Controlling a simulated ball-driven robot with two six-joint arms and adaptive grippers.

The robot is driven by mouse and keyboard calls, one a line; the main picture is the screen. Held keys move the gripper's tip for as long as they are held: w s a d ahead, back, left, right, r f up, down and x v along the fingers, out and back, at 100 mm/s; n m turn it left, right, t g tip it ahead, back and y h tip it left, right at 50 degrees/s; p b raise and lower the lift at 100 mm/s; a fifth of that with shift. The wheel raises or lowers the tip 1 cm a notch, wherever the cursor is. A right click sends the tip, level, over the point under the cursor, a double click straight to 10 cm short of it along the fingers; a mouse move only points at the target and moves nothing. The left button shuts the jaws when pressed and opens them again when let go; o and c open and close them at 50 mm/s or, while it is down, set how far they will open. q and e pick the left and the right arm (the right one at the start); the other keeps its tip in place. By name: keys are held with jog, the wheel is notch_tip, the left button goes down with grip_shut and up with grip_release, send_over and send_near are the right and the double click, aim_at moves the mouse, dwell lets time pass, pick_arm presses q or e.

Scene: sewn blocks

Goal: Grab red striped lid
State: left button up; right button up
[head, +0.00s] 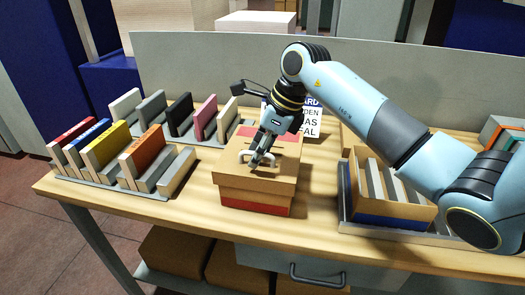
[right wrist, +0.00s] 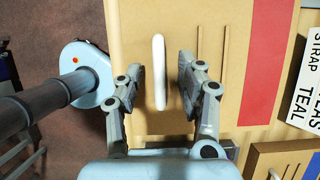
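The lid (head: 228,177) is tan with a red stripe across its far part and a white handle (head: 243,154) on top. It sits on a tan box (head: 232,198) with a red band low on its front, in the middle of the table. My right gripper (head: 259,160) is open over the lid. In the right wrist view its fingers (right wrist: 159,85) stand apart on either side of the white handle (right wrist: 159,72), with gaps on both sides. The red stripe (right wrist: 268,60) lies to the right there. My left gripper is not in view.
Grey racks (head: 112,190) with several coloured blocks stand at the left. A tan and blue bin (head: 400,212) with grey dividers stands at the right. A white sign (head: 313,122) is behind the box. A grey panel (head: 200,62) closes the table's back.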

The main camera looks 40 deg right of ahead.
grip_shut()
dwell(0.3)
